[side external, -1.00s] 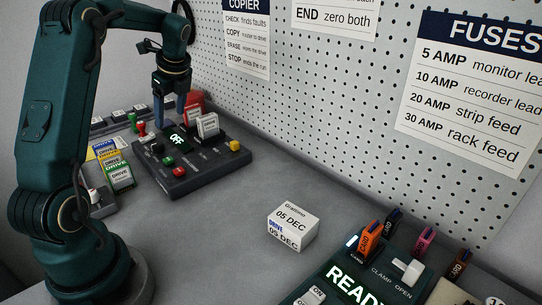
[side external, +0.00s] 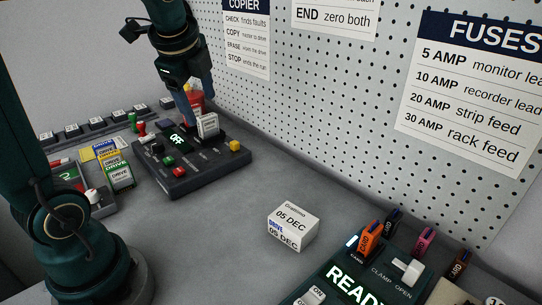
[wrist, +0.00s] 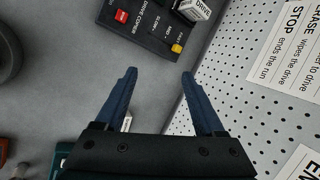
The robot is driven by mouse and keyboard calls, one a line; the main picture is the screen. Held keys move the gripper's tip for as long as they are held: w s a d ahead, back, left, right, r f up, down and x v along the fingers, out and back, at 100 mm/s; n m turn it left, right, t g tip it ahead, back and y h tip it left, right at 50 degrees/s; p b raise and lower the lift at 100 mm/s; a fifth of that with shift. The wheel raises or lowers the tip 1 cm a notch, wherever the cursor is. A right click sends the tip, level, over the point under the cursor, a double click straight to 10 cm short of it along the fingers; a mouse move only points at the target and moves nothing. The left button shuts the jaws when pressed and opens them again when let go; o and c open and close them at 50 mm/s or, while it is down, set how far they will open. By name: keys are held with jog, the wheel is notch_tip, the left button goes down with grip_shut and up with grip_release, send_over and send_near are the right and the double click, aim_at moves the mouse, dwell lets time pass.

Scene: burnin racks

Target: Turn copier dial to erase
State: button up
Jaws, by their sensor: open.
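The copier (side external: 185,184) is a dark box on the bench with a lit OFF display, and its edge shows at the top of the wrist view (wrist: 150,36). A small dark knob with a light mark (side external: 157,148) sits on its left part; I cannot tell whether this is the dial or where it points. A pale drive (side external: 207,125) stands upright in it. My gripper (side external: 197,97) is above the bench, overlapping the copier's far part in the side view. Its blue fingers are apart and empty in the wrist view (wrist: 159,74), pointing toward the copier's edge.
A white dated box (side external: 293,226) lies on the bench. Another unit with a READY display (side external: 350,284) and upright cards is at the front right. Coloured drives (side external: 115,171) stand left of the copier. A pegboard (side external: 330,110) rises behind.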

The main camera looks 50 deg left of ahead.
jog(key=s+d+n+t+h, duration=0.1)
jog(key=s+d+n, duration=0.1)
jog(key=d, duration=0.3)
jog(key=shift+s+d, duration=0.35)
jog(key=shift+s, duration=0.15)
jog(key=shift+r, duration=0.1)
jog(key=m+g+y, duration=0.5)
jog(key=m+y, duration=0.1)
jog(key=m, duration=0.1)
send_near(157, 143)
jog(key=x, duration=0.3)
jog(key=shift+f, duration=0.2)
jog(key=shift+x, duration=2.6)
grip_shut()
